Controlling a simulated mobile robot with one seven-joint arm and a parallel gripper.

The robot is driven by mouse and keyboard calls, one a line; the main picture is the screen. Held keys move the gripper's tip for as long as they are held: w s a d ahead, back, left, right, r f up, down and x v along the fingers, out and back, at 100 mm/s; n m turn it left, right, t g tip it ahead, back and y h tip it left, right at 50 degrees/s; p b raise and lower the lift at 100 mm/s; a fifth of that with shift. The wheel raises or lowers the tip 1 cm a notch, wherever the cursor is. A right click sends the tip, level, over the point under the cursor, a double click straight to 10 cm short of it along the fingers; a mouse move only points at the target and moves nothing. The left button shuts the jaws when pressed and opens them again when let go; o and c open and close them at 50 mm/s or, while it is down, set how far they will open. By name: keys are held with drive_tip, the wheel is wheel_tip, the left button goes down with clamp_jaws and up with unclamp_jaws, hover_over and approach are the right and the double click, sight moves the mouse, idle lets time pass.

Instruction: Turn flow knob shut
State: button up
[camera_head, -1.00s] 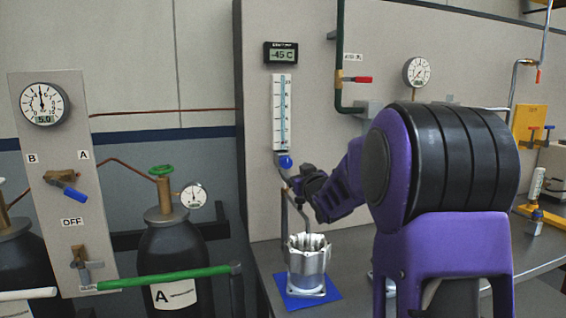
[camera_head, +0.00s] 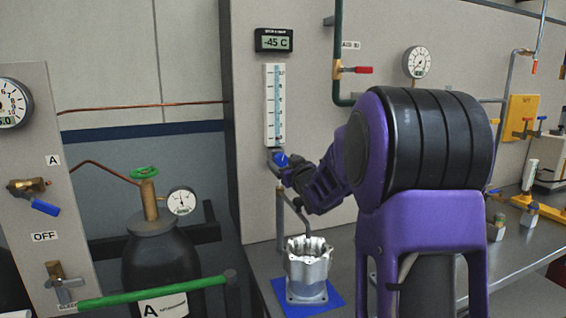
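The flow knob (camera_head: 280,159) is a small blue knob at the foot of the white flow tube (camera_head: 275,104) on the grey wall panel. My gripper (camera_head: 286,171) is at the knob, reaching in from the lower right, and partly covers it. The gripper's dark fingers are small and overlap the knob, so I cannot tell whether they are open or shut on it. The tube's scale shows a light blue column, too small to read.
A metal housing (camera_head: 307,270) stands on a blue mat (camera_head: 331,304) below the gripper, with a thin bent pipe above it. A dark gas cylinder (camera_head: 160,262) stands at left. A red-handled valve (camera_head: 350,70) is above my arm.

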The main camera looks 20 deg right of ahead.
clamp_jaws()
drive_tip(key=shift+f+n+b, duration=0.15)
drive_tip(key=shift+n+b, duration=0.25)
drive_tip(key=shift+b, duration=0.15)
drive_tip(key=shift+r+n, duration=0.2)
drive_tip(key=shift+n, duration=0.2)
drive_tip(key=shift+o, duration=0.4)
unclamp_jaws()
drive_tip(key=shift+s+f, duration=0.1)
